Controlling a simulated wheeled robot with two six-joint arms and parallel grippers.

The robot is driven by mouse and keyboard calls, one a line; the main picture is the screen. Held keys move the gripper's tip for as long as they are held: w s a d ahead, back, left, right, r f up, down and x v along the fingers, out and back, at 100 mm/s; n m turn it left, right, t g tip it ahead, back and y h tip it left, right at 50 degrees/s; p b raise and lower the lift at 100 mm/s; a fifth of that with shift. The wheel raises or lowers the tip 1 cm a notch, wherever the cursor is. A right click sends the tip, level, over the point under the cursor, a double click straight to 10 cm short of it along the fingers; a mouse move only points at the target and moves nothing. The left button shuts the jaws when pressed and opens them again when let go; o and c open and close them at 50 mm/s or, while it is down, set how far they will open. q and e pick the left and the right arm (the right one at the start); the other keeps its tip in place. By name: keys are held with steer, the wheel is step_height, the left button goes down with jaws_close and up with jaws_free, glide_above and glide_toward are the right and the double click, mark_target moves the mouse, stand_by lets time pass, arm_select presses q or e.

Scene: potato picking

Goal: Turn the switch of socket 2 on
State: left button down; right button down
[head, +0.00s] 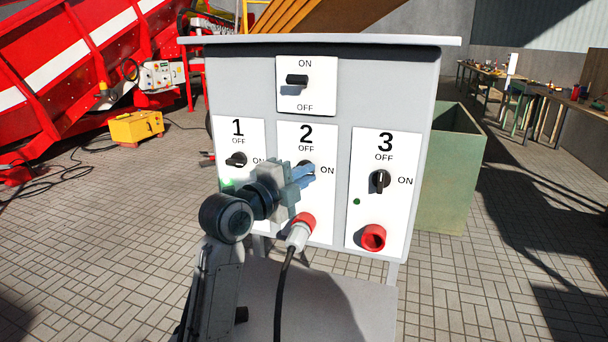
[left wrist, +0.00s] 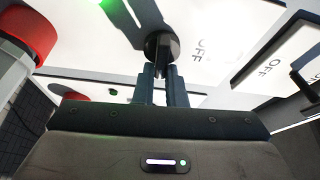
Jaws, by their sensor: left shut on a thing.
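The grey control box (head: 430,75) stands in front of me with white panels for sockets 1, 2 and 3. My left gripper (head: 302,172) is at the socket 2 switch (head: 309,165), covering most of it. In the left wrist view the black round switch knob (left wrist: 161,46) is at the tips of my two fingers (left wrist: 163,82), which are shut on it. The exact angle of its handle is hard to tell. A red and white plug (head: 299,231) with a black cable is at socket 2. My right gripper is not in view.
A green crate (head: 455,165) stands behind the box. Paved floor lies open around.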

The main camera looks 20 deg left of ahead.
arm_select(q)
steer(key=shift+f+m, duration=0.1)
steer(key=shift+m, duration=0.3)
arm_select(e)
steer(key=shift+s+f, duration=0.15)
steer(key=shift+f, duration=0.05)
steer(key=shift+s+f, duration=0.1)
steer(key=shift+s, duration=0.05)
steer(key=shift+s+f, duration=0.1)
arm_select(q)
steer(key=c, duration=1.5)
jaws_free()
steer(key=shift+a, duration=0.1)
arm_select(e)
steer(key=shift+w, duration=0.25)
